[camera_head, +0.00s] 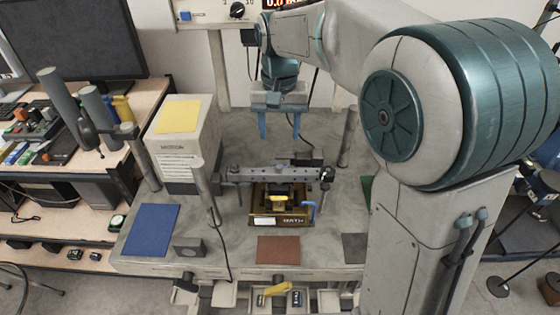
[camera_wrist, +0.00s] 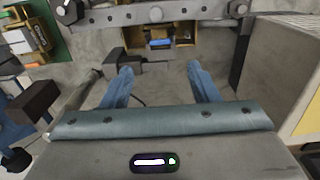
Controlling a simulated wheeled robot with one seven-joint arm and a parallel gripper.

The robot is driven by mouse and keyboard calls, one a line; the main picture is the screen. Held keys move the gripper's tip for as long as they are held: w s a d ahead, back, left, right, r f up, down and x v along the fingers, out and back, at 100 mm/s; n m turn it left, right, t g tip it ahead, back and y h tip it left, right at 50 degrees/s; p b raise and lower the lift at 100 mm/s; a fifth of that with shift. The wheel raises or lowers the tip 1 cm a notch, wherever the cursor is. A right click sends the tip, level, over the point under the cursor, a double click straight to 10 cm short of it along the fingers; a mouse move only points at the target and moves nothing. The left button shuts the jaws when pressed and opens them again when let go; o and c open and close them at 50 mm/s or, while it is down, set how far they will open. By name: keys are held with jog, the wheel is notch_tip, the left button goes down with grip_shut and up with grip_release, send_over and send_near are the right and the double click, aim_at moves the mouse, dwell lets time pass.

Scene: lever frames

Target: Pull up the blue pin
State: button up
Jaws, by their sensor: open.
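A dark box-like fixture with a gold front (camera_head: 283,219) stands mid-bench, under a grey metal bar (camera_head: 262,173). In the wrist view my gripper (camera_wrist: 160,70) points towards the fixture.
The grey bar crosses over the fixture, with upright posts (camera_head: 205,190) around it. A white box with yellow paper (camera_head: 180,117) stands at left. Blue (camera_head: 150,228), brown (camera_head: 278,249) and grey mats lie flat. A side bench with tools (camera_head: 38,120) is at far left.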

aim_at(279, 162)
notch_tip(279, 162, down, 11)
jog(key=shift+r+p, duration=0.1)
jog(key=shift+p, duration=0.35)
